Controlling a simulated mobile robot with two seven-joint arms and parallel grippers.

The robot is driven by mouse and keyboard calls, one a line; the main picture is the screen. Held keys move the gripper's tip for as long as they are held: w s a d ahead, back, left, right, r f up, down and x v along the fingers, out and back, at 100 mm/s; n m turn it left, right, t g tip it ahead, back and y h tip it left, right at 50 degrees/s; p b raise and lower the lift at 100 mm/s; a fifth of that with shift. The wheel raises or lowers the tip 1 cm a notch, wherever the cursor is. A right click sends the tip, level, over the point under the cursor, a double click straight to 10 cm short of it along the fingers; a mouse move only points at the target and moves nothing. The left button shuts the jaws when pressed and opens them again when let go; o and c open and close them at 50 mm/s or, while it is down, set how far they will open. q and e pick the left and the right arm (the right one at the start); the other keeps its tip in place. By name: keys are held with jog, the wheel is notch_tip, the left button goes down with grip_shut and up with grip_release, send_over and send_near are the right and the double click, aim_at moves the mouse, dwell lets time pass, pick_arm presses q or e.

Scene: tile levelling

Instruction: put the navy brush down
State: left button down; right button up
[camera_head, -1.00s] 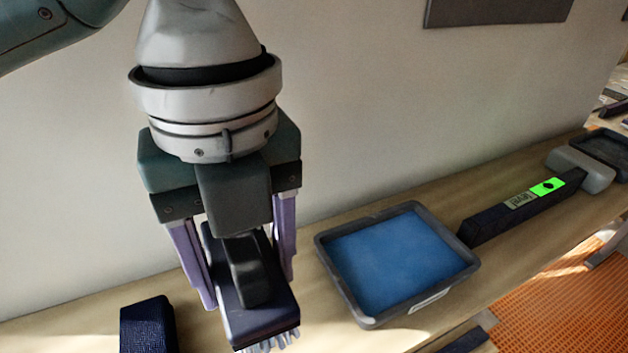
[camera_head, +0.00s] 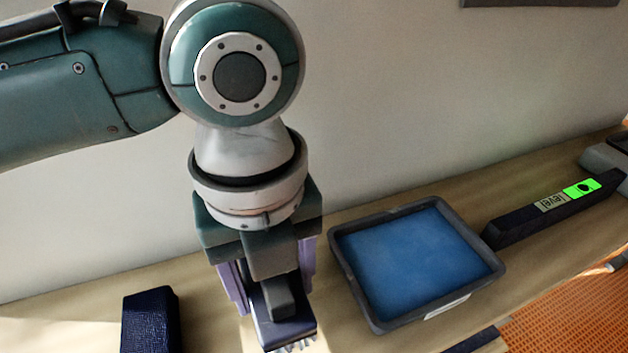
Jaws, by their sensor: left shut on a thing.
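The navy brush (camera_head: 284,328) has a dark body with a raised grip and pale bristles underneath. My left gripper (camera_head: 270,290) is shut on it, with a purple finger on each side of the grip. The brush is at the bottom of the view, bristles down, over the wooden shelf (camera_head: 215,318). I cannot tell whether the bristles touch the wood. My right gripper is not in view.
A grey tray (camera_head: 490,277) with blue contents stands just right of the brush. A dark navy block (camera_head: 150,322) lies to its left. A black level (camera_head: 530,219) with a green display lies beyond the tray. Bare wood shows between block and brush.

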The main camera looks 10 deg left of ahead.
pick_arm(q)
jog(key=shift+f+p, duration=0.35)
jog(key=shift+f, duration=0.95)
jog(key=shift+f, duration=0.2)
jog(key=shift+c, duration=0.6)
grip_release()
jog(key=shift+f+b, duration=0.15)
jog(key=shift+b, duration=0.4)
jog(key=r, duration=1)
jog(key=shift+w, duration=0.25)
jog(key=shift+r, duration=0.15)
